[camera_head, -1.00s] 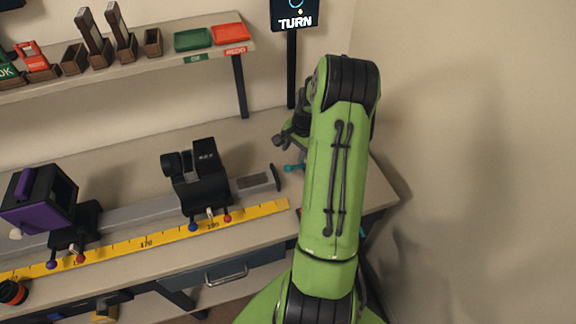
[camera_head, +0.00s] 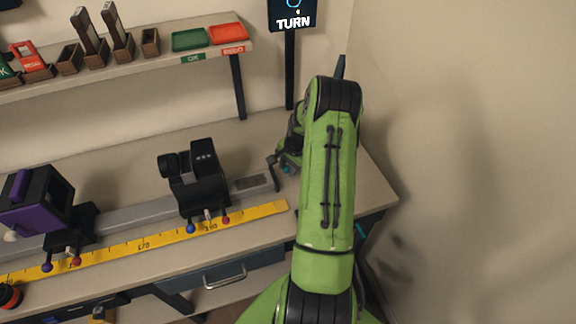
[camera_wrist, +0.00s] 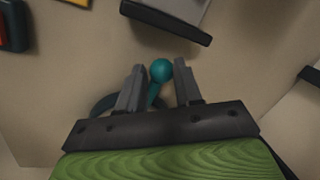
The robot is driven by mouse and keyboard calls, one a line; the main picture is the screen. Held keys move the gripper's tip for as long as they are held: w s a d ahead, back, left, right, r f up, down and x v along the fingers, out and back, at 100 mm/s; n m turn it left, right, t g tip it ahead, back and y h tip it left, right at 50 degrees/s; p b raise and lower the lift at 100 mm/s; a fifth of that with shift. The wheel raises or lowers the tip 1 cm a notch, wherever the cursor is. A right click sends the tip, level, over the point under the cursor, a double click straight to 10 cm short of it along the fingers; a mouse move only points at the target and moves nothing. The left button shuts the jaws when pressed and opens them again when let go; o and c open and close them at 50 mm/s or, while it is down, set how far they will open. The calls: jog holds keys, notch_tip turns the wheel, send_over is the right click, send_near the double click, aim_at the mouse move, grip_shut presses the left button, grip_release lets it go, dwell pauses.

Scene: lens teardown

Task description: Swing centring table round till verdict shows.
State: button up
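The teal ball knob (camera_wrist: 161,70) on a short teal lever (camera_wrist: 153,94) stands between my gripper's fingertips in the wrist view. My gripper (camera_wrist: 158,82) is open, with gaps visible beside the lever. A dark curved rim (camera_wrist: 98,106), perhaps the centring table, shows beside the left finger and is mostly hidden by my gripper. In the head view the teal knob (camera_head: 287,169) shows only partly beside my arm, at the bench's right end. The sign screen (camera_head: 292,14) reads TURN with a blue ring symbol cut off at the top.
A grey rail (camera_head: 130,213) carries a black holder (camera_head: 200,185) and a purple box (camera_head: 38,200), with a yellow scale (camera_head: 150,243) along its front. Green (camera_head: 190,40) and red trays (camera_head: 228,33) sit on the shelf. A wall stands right of the bench.

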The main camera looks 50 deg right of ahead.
jog(key=shift+w+r, duration=0.1)
jog(key=shift+w, duration=0.05)
grip_shut()
